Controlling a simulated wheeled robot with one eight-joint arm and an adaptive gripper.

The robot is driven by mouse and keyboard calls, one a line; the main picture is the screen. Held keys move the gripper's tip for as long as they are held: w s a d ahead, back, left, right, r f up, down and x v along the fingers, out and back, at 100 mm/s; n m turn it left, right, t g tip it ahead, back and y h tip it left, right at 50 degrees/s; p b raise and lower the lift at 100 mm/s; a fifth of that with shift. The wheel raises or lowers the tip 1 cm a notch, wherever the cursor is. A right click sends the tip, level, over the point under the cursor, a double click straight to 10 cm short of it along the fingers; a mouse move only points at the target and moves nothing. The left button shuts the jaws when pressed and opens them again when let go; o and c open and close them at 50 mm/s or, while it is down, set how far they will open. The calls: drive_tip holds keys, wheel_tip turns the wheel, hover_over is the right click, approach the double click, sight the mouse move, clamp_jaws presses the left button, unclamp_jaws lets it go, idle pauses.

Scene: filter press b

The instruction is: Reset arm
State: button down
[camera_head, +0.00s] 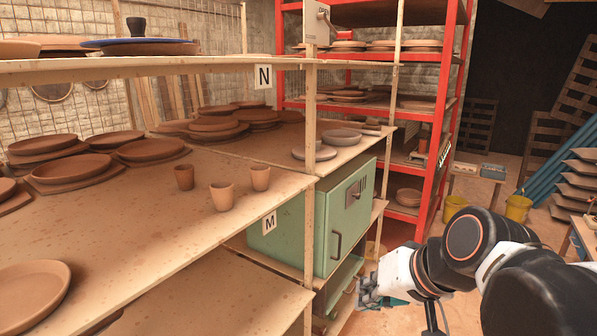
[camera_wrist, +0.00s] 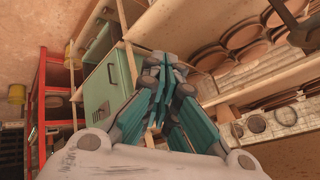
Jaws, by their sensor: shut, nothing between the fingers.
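My arm reaches in from the lower right in the head view. My gripper (camera_head: 372,292) is near the bottom centre, in front of the shelving and to the right of a green metal cabinet (camera_head: 290,235). In the wrist view my gripper (camera_wrist: 158,68) has its teal and grey fingers drawn together, with nothing held. The green cabinet also shows in the wrist view (camera_wrist: 105,85), behind and left of the fingers. Its door is closed.
The wooden shelf (camera_head: 130,240) on the left bears clay plates and three small cups (camera_head: 222,196). A red rack (camera_head: 437,120) stands behind. Yellow buckets (camera_head: 518,208) and blue pipes (camera_head: 560,155) are at the right. Open floor lies between them.

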drive_tip(key=s+d+f+h+b, duration=0.2)
drive_tip(key=f+b, duration=0.7)
drive_tip(key=f, duration=0.5)
drive_tip(key=s+d+f+n+h+b, duration=0.1)
drive_tip(key=s+d+f+b, duration=0.4)
drive_tip(key=f+b, duration=0.5)
wheel_tip(320, 180, down, 4)
drive_tip(key=shift+d+f+t+h, duration=0.2)
drive_tip(key=shift+d+t+h, duration=0.1)
drive_tip(key=shift+d+h, duration=0.2)
